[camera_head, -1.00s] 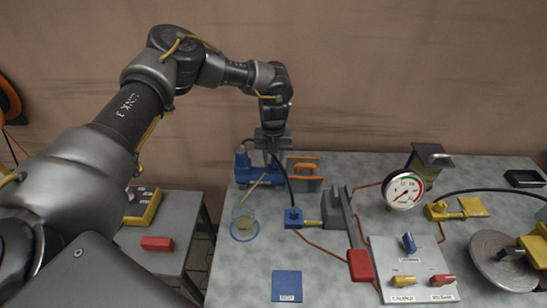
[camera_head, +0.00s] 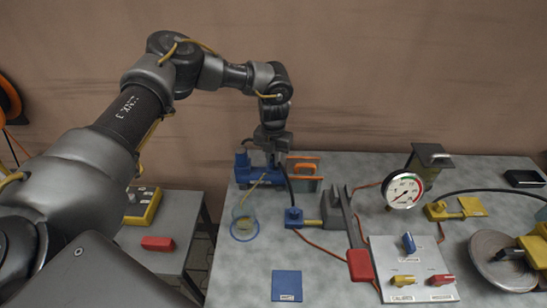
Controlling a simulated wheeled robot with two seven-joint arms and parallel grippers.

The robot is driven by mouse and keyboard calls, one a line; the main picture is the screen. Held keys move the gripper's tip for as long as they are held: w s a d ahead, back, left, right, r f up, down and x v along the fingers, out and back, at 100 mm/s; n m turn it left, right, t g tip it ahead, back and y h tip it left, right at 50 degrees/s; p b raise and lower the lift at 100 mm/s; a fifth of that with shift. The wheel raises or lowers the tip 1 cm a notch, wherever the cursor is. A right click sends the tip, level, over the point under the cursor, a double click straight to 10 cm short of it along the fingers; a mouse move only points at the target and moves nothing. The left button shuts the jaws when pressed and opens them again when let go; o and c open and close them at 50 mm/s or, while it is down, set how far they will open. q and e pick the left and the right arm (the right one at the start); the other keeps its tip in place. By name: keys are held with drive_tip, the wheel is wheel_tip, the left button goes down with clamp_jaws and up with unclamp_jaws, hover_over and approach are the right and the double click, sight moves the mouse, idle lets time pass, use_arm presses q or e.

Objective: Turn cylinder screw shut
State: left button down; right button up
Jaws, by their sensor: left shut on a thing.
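My left gripper (camera_head: 272,148) points down at the back left of the grey table, over a blue device (camera_head: 243,172) that looks like a cylinder or pump body. The jaws are shut on a small part at the top of this device. That part is mostly hidden by the fingers, so I cannot make out the screw itself. A black hose (camera_head: 287,181) runs from beside the device down to a blue block (camera_head: 294,217). My right gripper is not in view.
A clear cup (camera_head: 243,224) stands in front of the device. An orange-handled item (camera_head: 303,170) is close to its right. A lever with a red grip (camera_head: 361,265), a dial gauge (camera_head: 403,190) and a switch panel (camera_head: 415,257) stand farther right. The table's front left holds a blue plate (camera_head: 287,286).

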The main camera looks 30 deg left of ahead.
use_arm(q)
drive_tip(key=m, duration=0.3)
drive_tip(key=shift+m, duration=0.4)
drive_tip(key=m, duration=0.3)
drive_tip(key=shift+a+m, duration=0.15)
drive_tip(key=shift+m, duration=0.15)
drive_tip(key=m+b, duration=0.1)
drive_tip(key=m, duration=0.2)
drive_tip(key=shift+w, duration=0.1)
drive_tip(key=shift+m, duration=1.8)
drive_tip(key=c, duration=1.4)
unclamp_jaws()
